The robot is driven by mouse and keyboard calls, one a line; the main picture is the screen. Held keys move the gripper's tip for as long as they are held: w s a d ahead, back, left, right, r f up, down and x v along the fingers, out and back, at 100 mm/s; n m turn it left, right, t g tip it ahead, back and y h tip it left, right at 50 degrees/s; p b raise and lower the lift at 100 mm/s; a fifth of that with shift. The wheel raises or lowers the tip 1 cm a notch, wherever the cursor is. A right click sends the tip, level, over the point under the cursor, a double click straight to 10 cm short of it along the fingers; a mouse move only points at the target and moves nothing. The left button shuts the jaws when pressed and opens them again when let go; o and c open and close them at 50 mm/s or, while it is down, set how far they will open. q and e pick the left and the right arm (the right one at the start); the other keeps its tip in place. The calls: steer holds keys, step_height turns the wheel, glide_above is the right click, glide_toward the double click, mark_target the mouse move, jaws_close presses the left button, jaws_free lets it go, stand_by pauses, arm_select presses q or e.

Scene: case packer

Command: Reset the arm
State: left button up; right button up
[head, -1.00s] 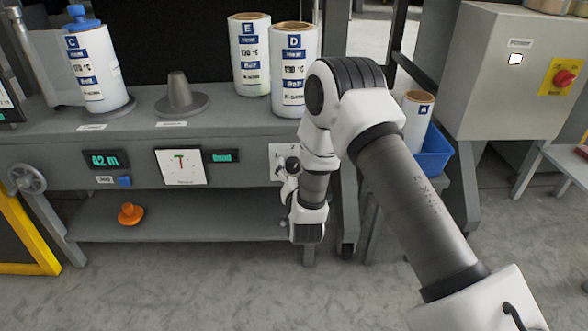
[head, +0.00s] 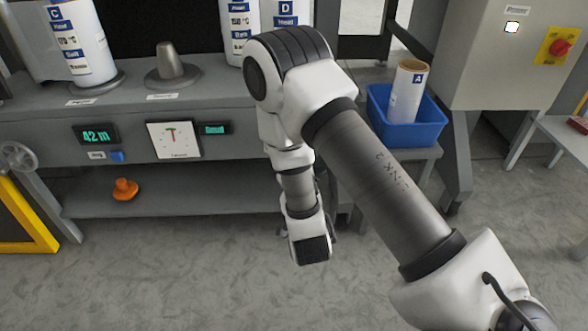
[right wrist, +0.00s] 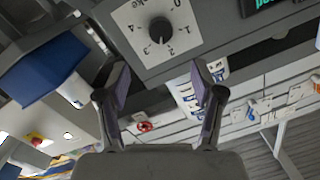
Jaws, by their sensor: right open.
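My right arm comes in from the lower right of the head view and bends down in front of the grey bench (head: 215,110). Its hand end hangs low over the floor, and the fingers are hidden there. In the right wrist view my right gripper (right wrist: 162,78) is open, with two fingers spread and nothing between them. A dial with a black knob (right wrist: 160,31) shows beyond the fingers. My left gripper is not in view.
Label rolls C (head: 80,45) and others stand on the bench near a grey cone (head: 170,65). A blue bin (head: 425,134) holds roll A (head: 408,92), right of my arm. A grey cabinet with a red button (head: 559,47) stands at right. The front floor is clear.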

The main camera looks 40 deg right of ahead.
steer(key=s+a+f+n+g+y, duration=0.15)
steer(key=s+f+g+y, duration=0.35)
steer(key=f, duration=0.8)
steer(key=s+a+f+n+g+y, duration=0.1)
steer(key=s+a+f+n+g, duration=0.2)
steer(key=s, duration=0.4)
steer(key=s+a+f+n+g+y, duration=0.1)
steer(key=s+a+f+n+g, duration=0.1)
steer(key=s+f+g, duration=0.35)
steer(key=s+a+f+n+g+y, duration=0.1)
steer(key=s+a+f+n+g, duration=0.2)
steer(key=s, duration=0.5)
step_height(320, 180, up, 37)
steer(key=s+p, duration=0.1)
steer(key=p, duration=3.7)
steer(key=shift+d+f+t, duration=0.2)
steer(key=shift+d+t, duration=0.1)
steer(key=shift+t, duration=0.15)
